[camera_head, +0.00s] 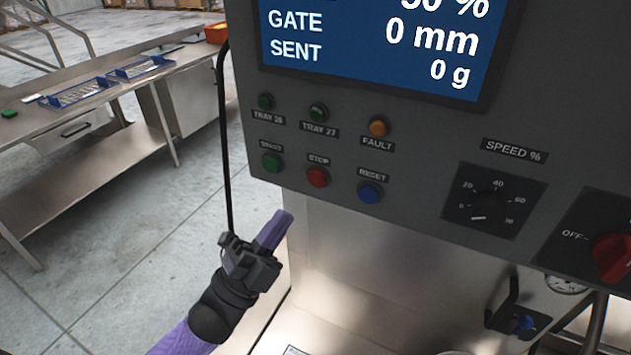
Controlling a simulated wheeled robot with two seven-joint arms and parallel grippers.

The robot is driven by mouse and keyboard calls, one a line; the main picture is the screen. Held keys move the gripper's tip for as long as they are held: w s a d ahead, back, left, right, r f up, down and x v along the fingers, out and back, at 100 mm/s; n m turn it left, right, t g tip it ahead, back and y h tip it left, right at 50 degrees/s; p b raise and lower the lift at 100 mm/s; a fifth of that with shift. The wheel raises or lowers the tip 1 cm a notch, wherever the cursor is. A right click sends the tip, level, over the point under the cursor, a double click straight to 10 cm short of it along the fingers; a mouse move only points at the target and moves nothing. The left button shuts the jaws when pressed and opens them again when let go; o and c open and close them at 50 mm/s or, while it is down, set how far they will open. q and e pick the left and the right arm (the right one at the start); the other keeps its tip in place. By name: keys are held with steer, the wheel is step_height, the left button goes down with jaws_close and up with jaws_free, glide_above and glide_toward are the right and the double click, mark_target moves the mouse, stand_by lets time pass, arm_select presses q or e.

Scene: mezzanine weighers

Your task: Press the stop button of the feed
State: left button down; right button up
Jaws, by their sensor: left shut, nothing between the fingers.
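The red stop button (317,177) sits on the grey control panel (415,150), under a label reading STOP. The green start button (271,162) is to its left and the blue reset button (370,192) to its right. My left gripper (283,219) is shut and empty, with purple fingers pointing up toward the panel. Its tips appear below and a little left of the stop button, apart from it in the picture. The exact depth gap is hard to tell. My right gripper is not in view.
A blue display (375,45) shows GATE 0 mm and SENT 0 g. The speed dial (490,205) and a red OFF switch (612,257) are at the right. A black cable (224,140) hangs left of the panel. A steel bench (105,135) stands at left.

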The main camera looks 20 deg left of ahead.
arm_select(q)
steer(key=b, duration=0.3)
glide_toward(326, 162)
step_height(326, 162, up, 3)
steer(key=w+d, duration=0.1)
steer(key=shift+w+d+f, duration=0.1)
steer(key=shift+w+d, duration=0.05)
steer(key=shift+w, duration=0.35)
stand_by(0.4)
steer(key=shift+w, duration=0.15)
stand_by(0.8)
steer(key=shift+w, duration=0.25)
